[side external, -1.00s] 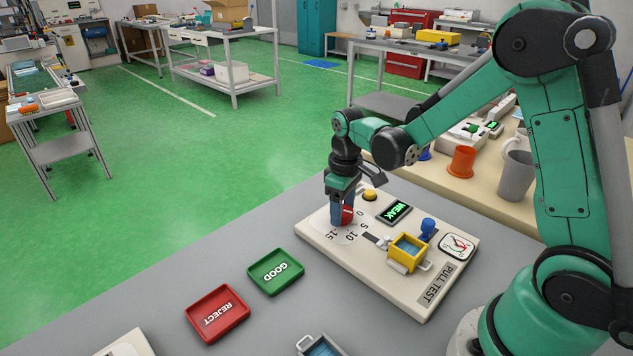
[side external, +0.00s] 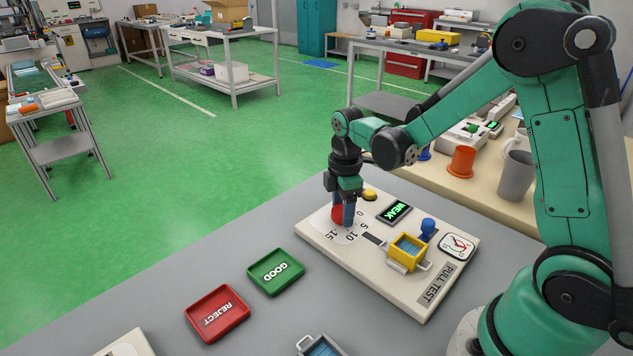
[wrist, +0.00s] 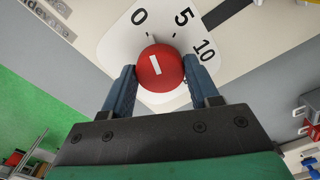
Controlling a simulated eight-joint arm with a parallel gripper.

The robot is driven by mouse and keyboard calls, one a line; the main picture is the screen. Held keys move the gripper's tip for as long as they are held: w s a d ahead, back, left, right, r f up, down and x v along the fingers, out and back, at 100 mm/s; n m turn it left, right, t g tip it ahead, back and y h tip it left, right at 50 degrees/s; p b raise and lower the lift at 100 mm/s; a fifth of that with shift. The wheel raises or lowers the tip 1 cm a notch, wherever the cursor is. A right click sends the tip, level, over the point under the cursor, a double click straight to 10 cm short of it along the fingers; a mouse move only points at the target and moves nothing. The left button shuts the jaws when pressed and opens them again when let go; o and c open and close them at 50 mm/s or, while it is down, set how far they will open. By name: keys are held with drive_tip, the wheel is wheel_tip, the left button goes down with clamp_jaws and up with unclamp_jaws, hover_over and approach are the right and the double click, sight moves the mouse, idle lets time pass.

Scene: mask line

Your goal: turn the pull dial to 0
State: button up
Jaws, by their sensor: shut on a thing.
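The pull dial is a red round knob (wrist: 161,70) with a white line, on a white scale plate (wrist: 116,48) printed 0, 5 and 10 in the wrist view. The white line slants up and left, pointing roughly at the 0. In the side view the red knob (side external: 338,214) is partly hidden by a finger; 15 also shows on the scale. My gripper (wrist: 160,82) has its two blue fingers closed on opposite sides of the knob. In the side view my gripper (side external: 344,220) points down at the far left end of the PULL TEST board.
The PULL TEST board (side external: 405,297) carries a green WEAK display (side external: 395,211), a yellow button (side external: 370,194), a yellow holder (side external: 407,254), a blue knob (side external: 428,227) and a gauge (side external: 458,246). GOOD (side external: 275,272) and REJECT (side external: 217,313) trays lie to the left.

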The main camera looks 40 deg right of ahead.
sight(343, 234)
drive_tip(key=shift+n, duration=0.7)
drive_tip(key=o, duration=1.3)
drive_tip(key=shift+c, duration=0.2)
drive_tip(key=shift+r, duration=2.8)
drive_tip(key=s+a+r+m+t, duration=0.5)
drive_tip(key=s+a+m+t, duration=0.1)
drive_tip(key=m, duration=0.7)
drive_tip(key=shift+s+m+t, duration=0.4)
drive_tip(key=shift+s+t, duration=0.15)
drive_tip(key=shift+t, duration=0.05)
